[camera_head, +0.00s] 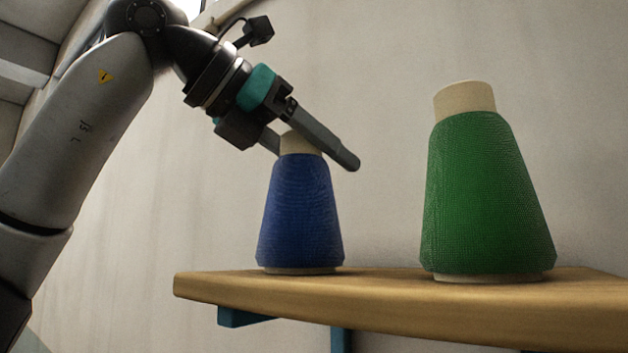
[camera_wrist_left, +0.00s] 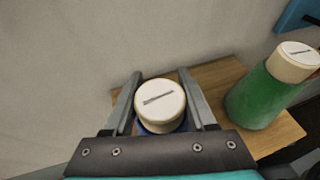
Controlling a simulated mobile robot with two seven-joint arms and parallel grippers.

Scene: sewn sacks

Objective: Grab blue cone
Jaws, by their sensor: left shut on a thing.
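The blue cone (camera_head: 300,215) stands upright on the wooden shelf (camera_head: 400,300), with a cream top. My left gripper (camera_head: 318,152) comes down from the upper left and is shut on the cone's cream top, one finger on each side. In the left wrist view the cream top of the blue cone (camera_wrist_left: 159,103) sits between the two fingers of my left gripper (camera_wrist_left: 164,85), and only a little of the blue thread shows beneath it. The cone's base appears to rest on the shelf. My right gripper is not in view.
A larger green cone (camera_head: 485,200) with a cream top stands upright to the right on the same shelf, with a gap between the cones. A pale wall (camera_head: 385,60) rises behind. The shelf's left end is close to the blue cone.

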